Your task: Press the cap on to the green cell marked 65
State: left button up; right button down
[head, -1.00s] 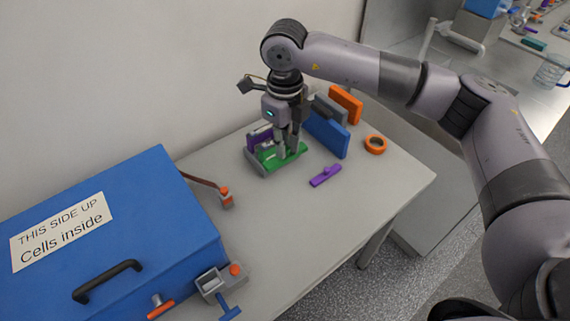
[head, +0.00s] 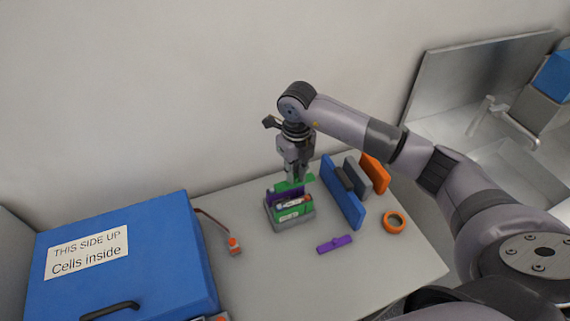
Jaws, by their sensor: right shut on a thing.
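My right gripper (head: 295,178) points down above a small grey holder (head: 278,227) and is shut on a flat green piece (head: 282,187), perhaps the cap. In the holder lies a green cell (head: 306,207) with a pale label and a reddish end. The mark on it is too small to read. A purple part (head: 272,196) stands at the holder's back, just under the held green piece. I cannot tell whether the piece touches it. My left gripper is out of view.
Blue (head: 341,192), grey (head: 358,180) and orange (head: 375,172) blocks stand right of the holder. An orange tape ring (head: 393,222) and a purple bar (head: 335,244) lie in front. A large blue box (head: 190,240) fills the left. The table's front middle is clear.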

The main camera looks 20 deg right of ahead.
jog(key=shift+a+f, duration=0.1)
jog(key=shift+f, duration=0.25)
jog(key=shift+a+f+b, duration=0.1)
jog(key=shift+f+b, duration=0.55)
jog(key=shift+f, duration=0.35)
notch_tip(320, 180, down, 4)
jog(key=b, duration=0.3)
jog(key=shift+r, duration=0.2)
jog(key=shift+f+b, duration=0.4)
jog(key=shift+f, duration=0.15)
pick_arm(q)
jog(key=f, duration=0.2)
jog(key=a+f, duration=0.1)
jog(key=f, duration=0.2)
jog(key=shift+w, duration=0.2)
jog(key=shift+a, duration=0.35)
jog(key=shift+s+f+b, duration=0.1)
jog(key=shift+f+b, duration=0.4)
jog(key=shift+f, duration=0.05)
pick_arm(e)
jog(key=shift+f, duration=0.15)
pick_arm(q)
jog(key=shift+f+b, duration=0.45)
pick_arm(e)
jog(key=shift+f, duration=0.4)
